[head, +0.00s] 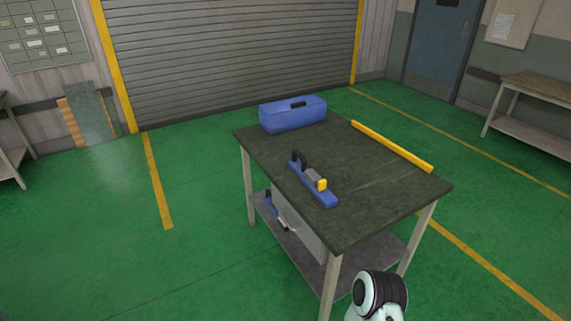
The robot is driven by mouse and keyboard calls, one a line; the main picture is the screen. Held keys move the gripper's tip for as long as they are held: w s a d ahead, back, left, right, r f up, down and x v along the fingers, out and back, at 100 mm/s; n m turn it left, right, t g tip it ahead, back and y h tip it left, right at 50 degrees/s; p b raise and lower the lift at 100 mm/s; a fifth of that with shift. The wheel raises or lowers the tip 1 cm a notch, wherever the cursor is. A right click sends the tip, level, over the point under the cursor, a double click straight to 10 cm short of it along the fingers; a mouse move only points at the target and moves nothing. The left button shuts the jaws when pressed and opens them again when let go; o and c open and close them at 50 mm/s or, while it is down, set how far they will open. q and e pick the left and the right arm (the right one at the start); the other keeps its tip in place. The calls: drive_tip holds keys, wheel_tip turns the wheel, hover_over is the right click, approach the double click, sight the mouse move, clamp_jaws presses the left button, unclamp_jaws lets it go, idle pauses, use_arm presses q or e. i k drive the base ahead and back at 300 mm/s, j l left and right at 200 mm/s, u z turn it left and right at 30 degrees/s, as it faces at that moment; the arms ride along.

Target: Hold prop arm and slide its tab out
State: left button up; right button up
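A blue bar-shaped tool (326,198) lies on the dark tabletop near its front left edge. It has a black curved handle (298,159) at its far end and a grey block with a yellow piece (321,185) near its near end. I cannot tell for sure which part is the prop arm or its tab. Neither of my grippers shows. Only a white and black link of my own arm shows at the bottom edge, in front of the table and apart from the tool.
The dark table (390,195) also bears a blue toolbox (292,115) at the back and a long yellow bar (391,146) along the right edge. Another blue-handled tool (270,206) is on the lower shelf. Green floor around the table is open. A workbench (540,85) stands far right.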

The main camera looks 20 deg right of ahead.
sight(322, 184)
drive_tip(key=i+z, duration=0.2)
drive_tip(key=i, duration=0.25)
drive_tip(key=i+j+z, duration=0.2)
drive_tip(key=i, duration=0.3)
drive_tip(key=i+j+z, duration=0.15)
drive_tip(key=i, duration=0.3)
drive_tip(key=i+j+z, duration=0.15)
drive_tip(key=z, duration=0.3)
drive_tip(key=i+j+z, duration=0.25)
drive_tip(key=z, duration=0.2)
drive_tip(key=i+j+z, duration=0.15)
drive_tip(key=j+z, duration=0.25)
drive_tip(key=l, duration=0.1)
